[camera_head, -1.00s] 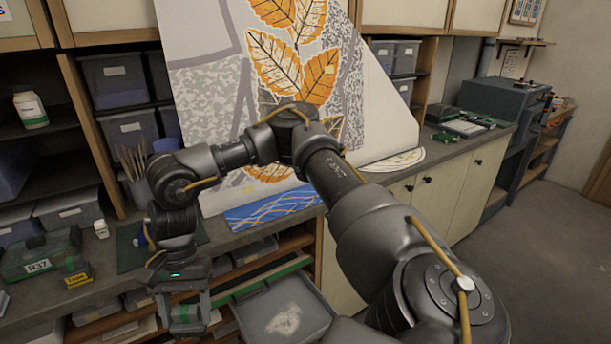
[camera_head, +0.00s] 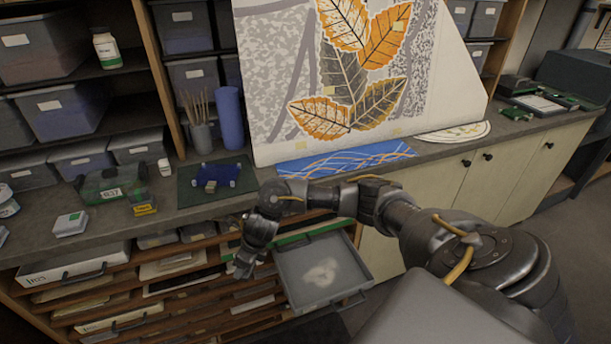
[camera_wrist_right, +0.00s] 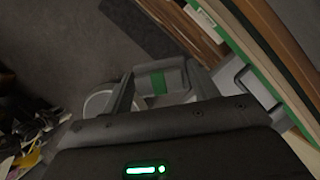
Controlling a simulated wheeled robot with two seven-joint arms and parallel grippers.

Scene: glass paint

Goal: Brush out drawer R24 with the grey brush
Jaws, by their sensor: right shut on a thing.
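An open grey drawer (camera_head: 345,262) juts from the cabinet below the counter, with a pale dusty patch (camera_head: 322,272) on its floor. I cannot read R24 on it. My right gripper (camera_head: 243,268) hangs just left of the drawer, in front of the cabinet. In the right wrist view its fingers (camera_wrist_right: 160,88) are shut on a grey piece with a green band (camera_wrist_right: 159,82), apparently the grey brush. Its bristles cannot be made out. My left gripper is not in view.
The counter holds a green case marked R37 (camera_head: 108,187), a yellow-labelled box (camera_head: 142,202) and a dark green mat (camera_head: 190,197) with a blue holder (camera_head: 222,174). A large leaf panel (camera_head: 270,110) leans behind. Floor at right is clear.

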